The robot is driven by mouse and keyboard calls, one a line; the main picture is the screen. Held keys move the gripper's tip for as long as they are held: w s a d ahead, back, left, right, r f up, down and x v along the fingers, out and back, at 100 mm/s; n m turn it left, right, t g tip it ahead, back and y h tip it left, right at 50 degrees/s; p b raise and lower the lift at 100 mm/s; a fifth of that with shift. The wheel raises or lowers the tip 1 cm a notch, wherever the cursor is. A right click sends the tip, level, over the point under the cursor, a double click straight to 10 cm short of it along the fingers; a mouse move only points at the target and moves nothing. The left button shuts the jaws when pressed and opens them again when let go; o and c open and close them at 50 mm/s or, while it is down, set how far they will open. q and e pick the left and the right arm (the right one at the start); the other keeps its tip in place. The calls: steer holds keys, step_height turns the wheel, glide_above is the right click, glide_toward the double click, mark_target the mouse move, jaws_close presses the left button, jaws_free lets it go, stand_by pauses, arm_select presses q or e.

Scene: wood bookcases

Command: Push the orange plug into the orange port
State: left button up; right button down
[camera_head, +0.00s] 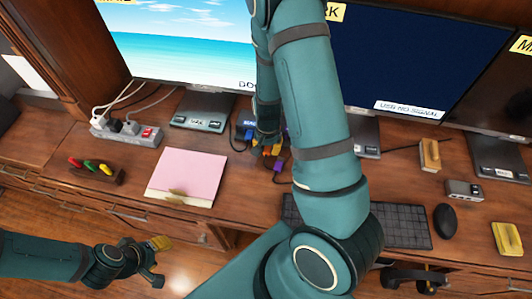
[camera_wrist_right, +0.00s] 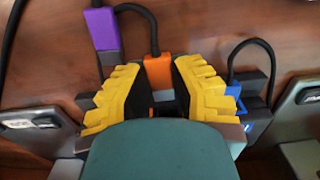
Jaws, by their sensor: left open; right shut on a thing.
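My right gripper (camera_head: 268,150) reaches down to the desk between the two left monitors. In the right wrist view, its yellow fingers (camera_wrist_right: 157,82) are shut on the orange plug (camera_wrist_right: 158,71), whose dark cable runs away at the top. A purple plug (camera_wrist_right: 102,27) lies to the left of it, apart from the fingers. A dark box with a blue connector (camera_wrist_right: 233,95) is to the right of the fingers. I cannot make out the orange port; my arm and fingers cover much of that spot. My left gripper (camera_head: 155,262) is open and empty, low at the left, off the desk's front edge.
A pink notepad (camera_head: 187,177), a rack of coloured pens (camera_head: 95,170) and a power strip (camera_head: 127,132) lie to the left. A keyboard (camera_head: 400,225) and a mouse (camera_head: 445,220) lie to the right. Monitor bases (camera_head: 203,110) stand behind.

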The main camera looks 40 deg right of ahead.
steer(key=shift+w+d, duration=0.45)
steer(key=shift+d, duration=0.15)
stand_by(1.5)
steer(key=shift+w+d, duration=1)
steer(key=shift+d, duration=0.15)
stand_by(0.6)
steer(key=c, duration=0.8)
jaws_free()
steer(key=shift+d+r, duration=0.1)
steer(key=shift+r, duration=0.05)
steer(key=shift+r, duration=0.25)
steer(key=r, duration=1.1)
steer(key=shift+a+r, duration=0.15)
steer(key=shift+a, duration=0.05)
